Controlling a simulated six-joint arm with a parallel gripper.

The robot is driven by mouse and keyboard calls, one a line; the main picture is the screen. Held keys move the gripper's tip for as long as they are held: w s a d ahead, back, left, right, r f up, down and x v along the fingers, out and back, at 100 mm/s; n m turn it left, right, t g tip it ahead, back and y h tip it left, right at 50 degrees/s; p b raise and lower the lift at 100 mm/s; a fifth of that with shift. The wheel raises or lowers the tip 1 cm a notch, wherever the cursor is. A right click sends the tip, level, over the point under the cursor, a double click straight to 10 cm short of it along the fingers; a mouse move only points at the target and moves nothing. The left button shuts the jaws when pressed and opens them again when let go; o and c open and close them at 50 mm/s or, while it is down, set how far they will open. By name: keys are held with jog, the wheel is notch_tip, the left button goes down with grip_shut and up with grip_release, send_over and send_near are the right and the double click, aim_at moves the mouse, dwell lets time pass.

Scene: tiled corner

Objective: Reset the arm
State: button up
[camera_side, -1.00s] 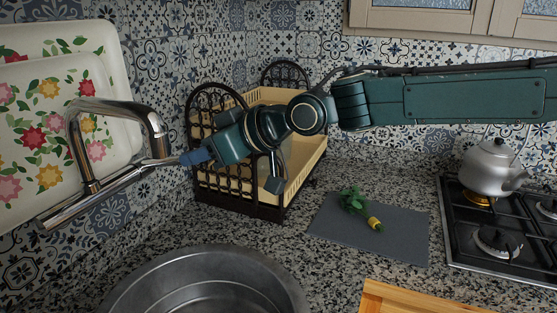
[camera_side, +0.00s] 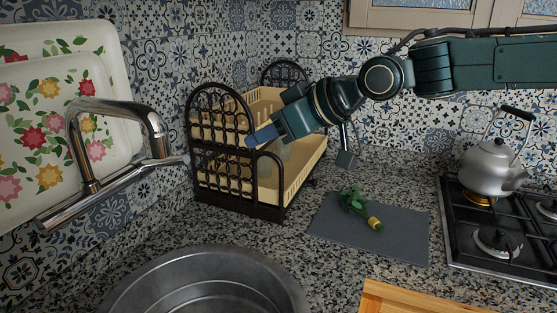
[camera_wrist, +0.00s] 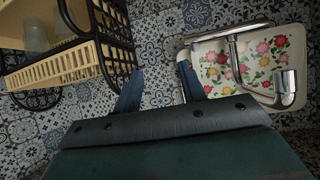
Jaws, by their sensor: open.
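My gripper (camera_side: 262,138) is in front of the dish rack (camera_side: 269,206) in the side view, above the counter. In the wrist view my gripper (camera_wrist: 158,88) shows two blue fingers spread apart with nothing between them. Tiled wall shows through the gap. The faucet (camera_side: 98,150) stands to the left of the gripper in the side view, apart from it. In the wrist view the faucet (camera_wrist: 285,90) is at the right.
A steel sink basin (camera_side: 150,290) is below. A grey mat (camera_side: 400,235) bears a leafy bunch (camera_side: 354,202) with a yellow band. A kettle (camera_side: 490,167) stands on the stove (camera_side: 465,235). Flowered trays (camera_side: 110,150) lean at the left. A wooden board (camera_side: 420,301) lies in front.

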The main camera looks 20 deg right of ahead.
jog(key=s+d+m+h, duration=0.2)
jog(key=s+d, duration=0.5)
jog(key=d, duration=0.3)
jog(key=s+d+m+h, duration=0.2)
jog(key=s+d, duration=0.5)
jog(key=d, duration=0.3)
jog(key=s+d+f+m+g+h, duration=0.1)
jog(key=s+d+f, duration=0.2)
jog(key=s, duration=0.3)
jog(key=s+d+f+m+g+h, duration=0.1)
jog(key=s+d+f, duration=0.1)
jog(key=s+d, duration=0.2)
jog(key=s+d+f+m+g+h, duration=0.1)
jog(key=s+d+f, duration=0.2)
jog(key=s, duration=0.7)
jog(key=shift+d+f+m+g, duration=0.3)
jog(key=shift+d, duration=0.45)
